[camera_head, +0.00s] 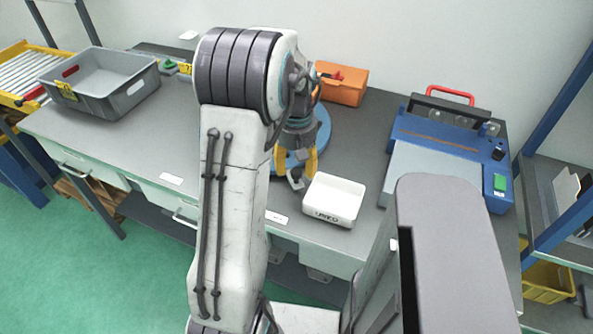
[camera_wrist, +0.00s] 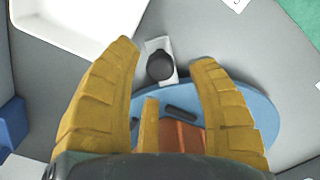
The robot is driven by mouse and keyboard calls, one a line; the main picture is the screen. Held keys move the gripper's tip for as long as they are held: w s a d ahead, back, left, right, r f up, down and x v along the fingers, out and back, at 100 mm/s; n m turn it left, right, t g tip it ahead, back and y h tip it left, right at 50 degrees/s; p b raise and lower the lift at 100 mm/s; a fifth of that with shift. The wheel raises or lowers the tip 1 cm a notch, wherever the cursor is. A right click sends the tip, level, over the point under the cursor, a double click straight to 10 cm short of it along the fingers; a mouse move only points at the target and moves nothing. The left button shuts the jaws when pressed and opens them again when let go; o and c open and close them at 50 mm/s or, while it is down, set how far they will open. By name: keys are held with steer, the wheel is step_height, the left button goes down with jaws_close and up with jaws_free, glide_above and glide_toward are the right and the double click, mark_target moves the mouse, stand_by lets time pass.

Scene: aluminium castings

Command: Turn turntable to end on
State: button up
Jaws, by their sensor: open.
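The turntable (camera_head: 322,135) is a blue disc on the grey bench, partly hidden behind my arm and gripper. It also shows in the wrist view (camera_wrist: 258,112), beneath my fingers. A dark round knob (camera_wrist: 160,64) on a light grey plate stands at its edge; in the head view the knob (camera_head: 296,174) is just below my fingertips. My gripper (camera_head: 295,163) points down with its yellow fingers apart and empty. In the wrist view, my gripper (camera_wrist: 164,54) has its fingertips on either side of the knob; contact cannot be told. An orange-brown part (camera_wrist: 181,136) shows over the disc, mostly hidden.
A white tray (camera_head: 333,211) stands close by at the bench's front edge. An orange box (camera_head: 342,88) is behind the turntable. A blue machine (camera_head: 430,135) stands at right, a grey crate (camera_head: 125,97) at far left.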

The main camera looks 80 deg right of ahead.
steer(key=shift+f, duration=1.2)
jaws_close()
